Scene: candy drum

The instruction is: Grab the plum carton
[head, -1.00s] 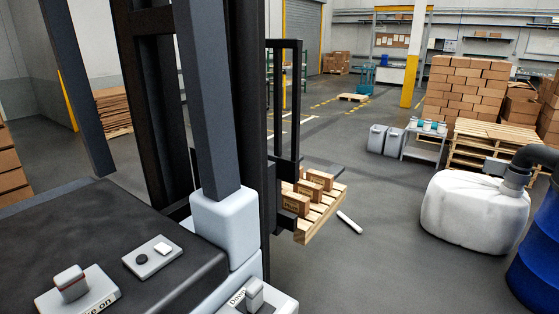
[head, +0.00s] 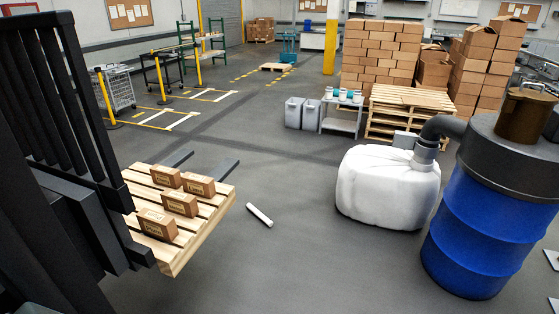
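Several small brown cartons with printed labels stand on a wooden pallet (head: 207,222) carried on the dark forks of a forklift at the left. One carton (head: 166,176) is at the back left and another carton (head: 198,185) is at the back right. A third carton (head: 180,203) is in the middle, and the front carton (head: 157,225) is closest to the mast. The labels are too small to read, so I cannot tell which is the plum carton. Neither of my grippers is in view.
A blue drum (head: 485,231) with a black lid stands at the right, beside a white bulky bag (head: 375,188) with a dark hose. A white tube (head: 259,215) lies on the floor. Stacked boxes (head: 381,55) and pallets (head: 410,112) stand behind.

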